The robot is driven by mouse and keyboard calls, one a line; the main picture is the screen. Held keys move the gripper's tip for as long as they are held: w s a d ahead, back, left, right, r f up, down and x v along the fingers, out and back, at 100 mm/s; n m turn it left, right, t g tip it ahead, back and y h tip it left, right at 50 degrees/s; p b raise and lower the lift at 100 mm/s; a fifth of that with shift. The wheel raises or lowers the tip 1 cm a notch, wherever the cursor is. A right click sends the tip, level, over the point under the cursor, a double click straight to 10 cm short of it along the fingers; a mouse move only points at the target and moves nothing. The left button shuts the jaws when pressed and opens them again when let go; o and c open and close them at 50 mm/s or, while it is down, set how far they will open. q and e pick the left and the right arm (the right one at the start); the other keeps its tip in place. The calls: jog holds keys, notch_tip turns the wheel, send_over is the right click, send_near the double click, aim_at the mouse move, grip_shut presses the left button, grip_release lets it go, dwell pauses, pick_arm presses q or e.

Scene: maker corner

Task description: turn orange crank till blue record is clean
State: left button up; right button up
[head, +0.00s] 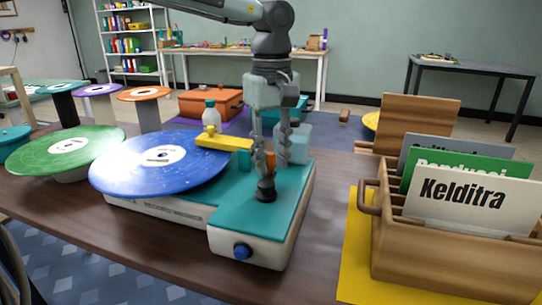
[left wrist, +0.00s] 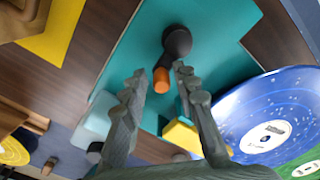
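The blue record (head: 120,172) lies flat on the teal-topped record washer (head: 235,212), and white specks show on its blue surface in the left wrist view (left wrist: 240,108). A yellow arm (head: 222,142) reaches over its edge. The orange crank handle (head: 270,160) stands upright on a dark base (head: 266,190) at the washer's right part. My left gripper (head: 269,145) points down over the crank, one finger on each side. In the left wrist view the fingers are apart, with the orange handle (left wrist: 161,80) between their tips and gaps visible. My right gripper is not in view.
A wooden crate (head: 450,262) with record dividers stands on a yellow mat at right. A green record (head: 65,150) is at left, with several smaller records on stands behind. A white bottle (head: 211,118) stands behind the washer. A blue knob (head: 242,251) is on its front.

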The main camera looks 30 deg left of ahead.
pick_arm(q)
jog(key=shift+o, duration=0.2)
notch_tip(320, 180, up, 12)
dwell(0.5)
jog(key=shift+s, duration=0.1)
dwell(0.3)
